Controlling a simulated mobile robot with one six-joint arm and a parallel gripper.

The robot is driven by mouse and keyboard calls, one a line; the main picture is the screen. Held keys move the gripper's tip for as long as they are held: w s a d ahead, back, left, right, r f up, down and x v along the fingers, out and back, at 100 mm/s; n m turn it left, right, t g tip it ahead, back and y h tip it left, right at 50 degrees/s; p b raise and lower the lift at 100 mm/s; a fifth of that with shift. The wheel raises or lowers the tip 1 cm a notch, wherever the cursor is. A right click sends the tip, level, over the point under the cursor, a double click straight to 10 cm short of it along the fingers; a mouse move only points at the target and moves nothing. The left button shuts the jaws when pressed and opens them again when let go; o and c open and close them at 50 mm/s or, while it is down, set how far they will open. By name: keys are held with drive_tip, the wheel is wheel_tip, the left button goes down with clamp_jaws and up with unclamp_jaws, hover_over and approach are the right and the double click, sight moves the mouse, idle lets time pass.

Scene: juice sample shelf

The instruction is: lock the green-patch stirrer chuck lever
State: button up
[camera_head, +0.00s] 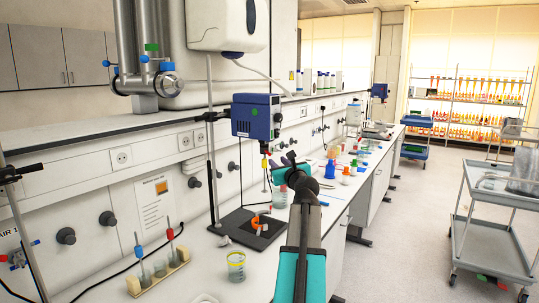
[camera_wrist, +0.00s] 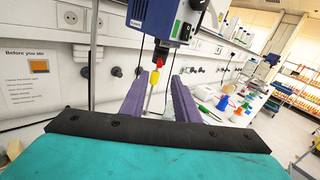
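The blue and white stirrer (camera_head: 256,116) hangs on a tall stand, and a green patch (camera_head: 254,112) shows on its side. In the wrist view the stirrer's underside (camera_wrist: 160,14) is at the top. Below it are a dark chuck, a small red part (camera_wrist: 161,56) and a yellow part (camera_wrist: 154,77). Which of these is the chuck lever I cannot tell. My gripper (camera_wrist: 158,84) is open, with its two purple fingers apart and the yellow part seen between them. In the head view my gripper (camera_head: 284,163) is right of the chuck; contact cannot be told.
A black stand base (camera_head: 252,229) with an orange item is on the bench. A beaker (camera_head: 236,266) and a tube rack (camera_head: 158,275) stand in front. Bottles are farther along. A second blue stirrer (camera_head: 380,90) is at the back. A grey cart (camera_head: 490,245) stands right.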

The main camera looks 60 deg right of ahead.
sight(270, 155)
drive_tip(key=shift+p+x, duration=1.4)
drive_tip(key=shift+x, duration=4.95)
clamp_jaws()
